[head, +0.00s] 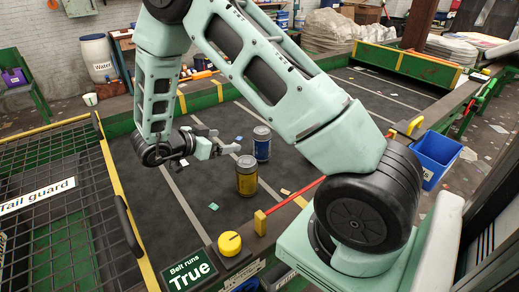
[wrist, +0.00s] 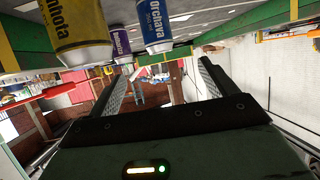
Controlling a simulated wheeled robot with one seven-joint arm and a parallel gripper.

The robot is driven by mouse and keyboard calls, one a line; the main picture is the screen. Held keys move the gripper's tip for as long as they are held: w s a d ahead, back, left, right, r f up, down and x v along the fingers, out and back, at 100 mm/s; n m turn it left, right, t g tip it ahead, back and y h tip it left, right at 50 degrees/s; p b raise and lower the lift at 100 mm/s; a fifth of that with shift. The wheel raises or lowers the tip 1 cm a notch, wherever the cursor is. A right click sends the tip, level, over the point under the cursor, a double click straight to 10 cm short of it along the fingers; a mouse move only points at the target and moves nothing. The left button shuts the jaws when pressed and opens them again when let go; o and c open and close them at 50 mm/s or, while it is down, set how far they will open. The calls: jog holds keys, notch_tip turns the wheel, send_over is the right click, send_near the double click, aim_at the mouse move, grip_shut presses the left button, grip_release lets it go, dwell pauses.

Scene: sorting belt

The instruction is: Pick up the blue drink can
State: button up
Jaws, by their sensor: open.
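The blue drink can (head: 262,145) stands upright on the dark belt, just behind a yellow can (head: 247,177). My gripper (head: 225,141) is to the left of the blue can, low over the belt, with its jaws pointing towards it. The jaws are open and empty, with a gap between them and the can. In the wrist view, which is upside down, the blue can (wrist: 166,24) is at the top centre, beyond the fingers of my gripper (wrist: 168,68). The yellow can (wrist: 75,30) is at the upper left there.
A purple can (wrist: 121,41) stands farther off in the wrist view. Small scraps lie on the belt (head: 325,165). A wire guard (head: 55,200) is at the left, and a red bar (head: 293,195) and yellow knob (head: 229,243) are at the near edge. A blue bin (head: 437,155) is at the right.

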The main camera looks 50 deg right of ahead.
aim_at(255, 138)
jog(key=p+x, duration=0.1)
jog(key=x, duration=0.4)
jog(key=p+x, duration=0.1)
jog(key=x, duration=0.4)
jog(key=p+x, duration=0.1)
jog(key=x, duration=0.5)
jog(key=shift+s+r, duration=0.15)
jog(key=shift+s, duration=0.15)
jog(key=shift+d+f+p, duration=0.3)
jog(key=shift+d+p, duration=0.05)
jog(key=shift+d, duration=0.3)
jog(key=c, duration=1)
